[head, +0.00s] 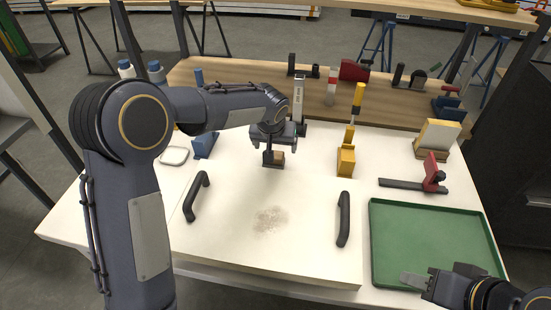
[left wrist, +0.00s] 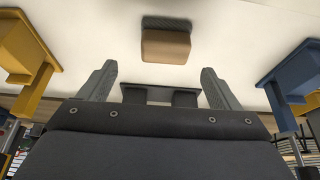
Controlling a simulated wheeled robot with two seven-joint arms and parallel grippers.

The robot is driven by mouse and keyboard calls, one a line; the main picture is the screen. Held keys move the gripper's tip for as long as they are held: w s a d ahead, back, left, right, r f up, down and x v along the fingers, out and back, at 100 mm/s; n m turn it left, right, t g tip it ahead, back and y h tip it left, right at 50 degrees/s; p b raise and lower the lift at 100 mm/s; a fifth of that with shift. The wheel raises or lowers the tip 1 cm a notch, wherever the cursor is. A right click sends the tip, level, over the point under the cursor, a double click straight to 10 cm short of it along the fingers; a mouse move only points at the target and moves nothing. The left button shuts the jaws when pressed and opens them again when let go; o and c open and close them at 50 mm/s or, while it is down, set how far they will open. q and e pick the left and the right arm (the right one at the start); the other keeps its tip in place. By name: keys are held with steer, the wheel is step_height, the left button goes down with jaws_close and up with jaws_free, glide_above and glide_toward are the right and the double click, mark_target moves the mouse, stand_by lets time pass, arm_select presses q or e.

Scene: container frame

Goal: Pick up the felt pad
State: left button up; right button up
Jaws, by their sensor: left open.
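What I take to be the felt pad is a small block with a tan-brown part and a dark grey layer. In the left wrist view the felt pad (left wrist: 166,46) lies ahead of the fingertips, roughly midway between them. In the head view the felt pad (head: 279,159) shows just below my left gripper (head: 275,147), on the white panel. My left gripper is open, with its fingers (left wrist: 160,85) spread and nothing between them. My right gripper (head: 413,281) is at the lower right, over the near edge of the green tray; its finger gap is not clear.
The white panel (head: 305,250) has two black handles (head: 197,196) (head: 343,219) and a pale dusty patch (head: 270,220). A yellow holder (head: 346,160) stands right of the pad, a blue one (head: 204,146) left. An empty green tray (head: 430,235) lies at right.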

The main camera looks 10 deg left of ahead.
arm_select(q)
steer(key=f, duration=0.3)
steer(key=w+f, duration=0.1)
steer(key=shift+a+f, duration=0.3)
steer(key=shift+f, duration=0.05)
steer(key=shift+w+f, duration=0.1)
steer(key=shift+f, duration=0.25)
steer(key=c, duration=1.1)
steer(key=shift+r, duration=0.15)
